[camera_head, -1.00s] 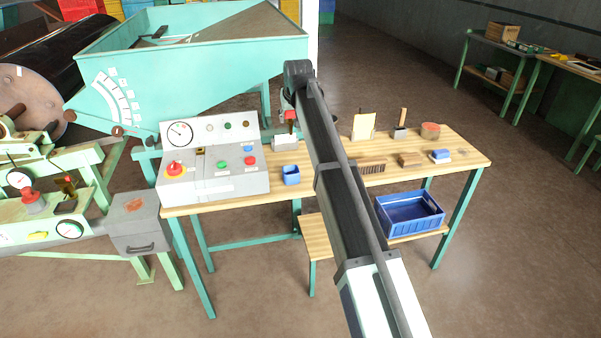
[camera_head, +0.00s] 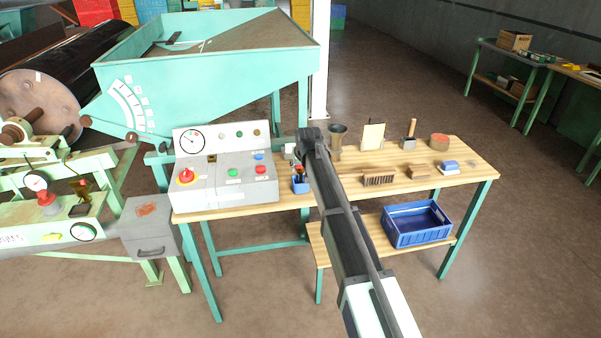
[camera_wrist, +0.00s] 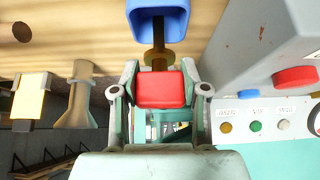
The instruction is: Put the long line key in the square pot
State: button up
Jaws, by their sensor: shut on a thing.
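The blue square pot (camera_head: 301,188) stands on the wooden bench just right of the grey control box. In the wrist view the pot (camera_wrist: 134,20) is at the top, its opening facing my gripper. My gripper (camera_head: 299,166) is directly above the pot. In the wrist view my gripper (camera_wrist: 160,92) is shut on the red handle of the long line key (camera_wrist: 157,56). My arm hides part of the bench.
The control box (camera_head: 228,192) with buttons and a gauge stands close left of the pot. A dark funnel-like vessel (camera_head: 338,137), a brush (camera_head: 379,180) and other small items lie to the right. A blue crate (camera_head: 417,237) sits on the lower shelf.

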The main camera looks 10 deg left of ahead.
aim_at(301, 172)
jog(key=shift+f, duration=1.55)
jog(key=shift+f, duration=0.15)
jog(key=o, duration=1.2)
jog(key=shift+c, duration=0.2)
